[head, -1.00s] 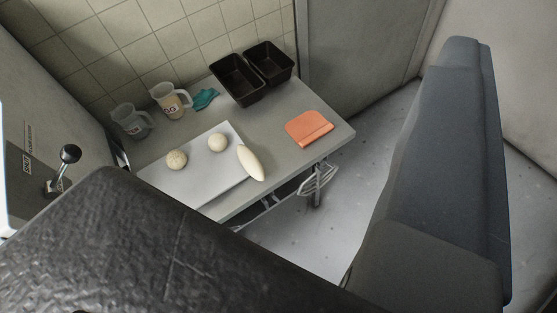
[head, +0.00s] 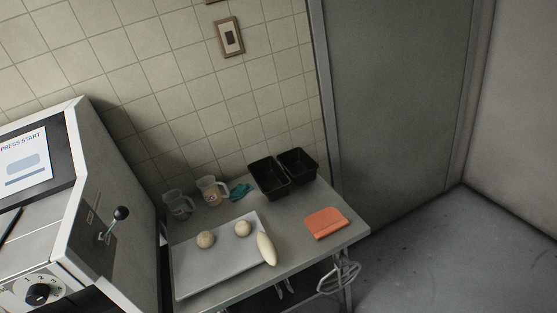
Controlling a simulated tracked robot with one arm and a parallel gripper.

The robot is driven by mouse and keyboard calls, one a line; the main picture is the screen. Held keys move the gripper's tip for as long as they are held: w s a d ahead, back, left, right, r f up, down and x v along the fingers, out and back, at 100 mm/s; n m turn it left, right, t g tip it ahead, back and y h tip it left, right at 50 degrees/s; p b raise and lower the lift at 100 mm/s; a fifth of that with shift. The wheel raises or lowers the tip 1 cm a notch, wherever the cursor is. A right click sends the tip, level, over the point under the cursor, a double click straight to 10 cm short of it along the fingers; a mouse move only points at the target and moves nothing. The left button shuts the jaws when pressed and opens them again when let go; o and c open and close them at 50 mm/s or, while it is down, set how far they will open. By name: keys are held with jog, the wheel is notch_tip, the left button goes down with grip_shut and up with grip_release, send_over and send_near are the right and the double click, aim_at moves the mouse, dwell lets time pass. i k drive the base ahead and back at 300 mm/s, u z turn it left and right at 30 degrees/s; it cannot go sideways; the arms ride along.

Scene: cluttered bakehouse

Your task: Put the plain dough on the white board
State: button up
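A pale grey-white board or tray (head: 215,273) lies on the table. A long, pale, smooth piece (head: 266,248) lies across the right edge of the board. I cannot tell for sure which piece is the plain dough. My gripper is not in view.
The grey table (head: 318,253) also holds two black tins (head: 268,177), two jugs (head: 211,191), a teal cloth (head: 240,191) and an orange scraper (head: 326,223). A machine with a lever (head: 121,213) stands at the left. Floor (head: 440,265) at right is clear.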

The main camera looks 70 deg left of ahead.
aim_at(207, 269)
jog(key=u, duration=0.1)
jog(key=k, duration=0.7)
jog(key=u, duration=0.55)
jog(key=i, duration=1)
jog(key=u, duration=0.05)
